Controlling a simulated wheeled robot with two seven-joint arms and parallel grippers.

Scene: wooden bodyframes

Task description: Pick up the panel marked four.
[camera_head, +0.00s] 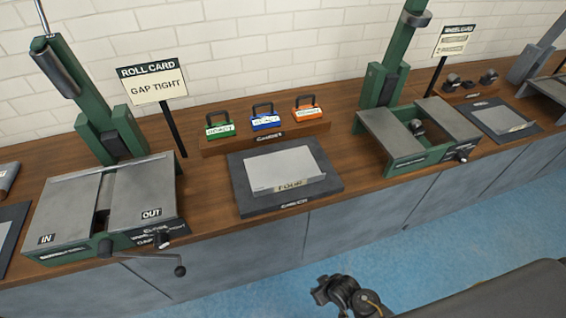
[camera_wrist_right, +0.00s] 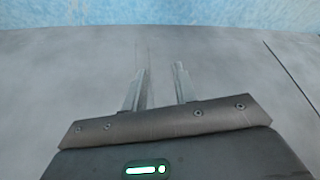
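The panel marked FOUR (camera_head: 284,166) is a flat, light grey metal sheet with its label along the front edge. It lies on a dark slate-coloured pad (camera_head: 243,192) on the wooden bench, in the middle of the head view. My right gripper (camera_wrist_right: 159,82) shows in the right wrist view with its two fingers apart and nothing between them. It faces a plain grey surface, with blue beyond, and the panel is not in that view. My left gripper is not in view.
The wooden bench (camera_head: 205,180) holds a green roll machine (camera_head: 110,205) with a crank at the left and another green machine (camera_head: 420,135) at the right. A rack (camera_head: 262,140) of green, blue and orange handled gauges stands behind the pad. Blue floor (camera_head: 440,235) lies in front.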

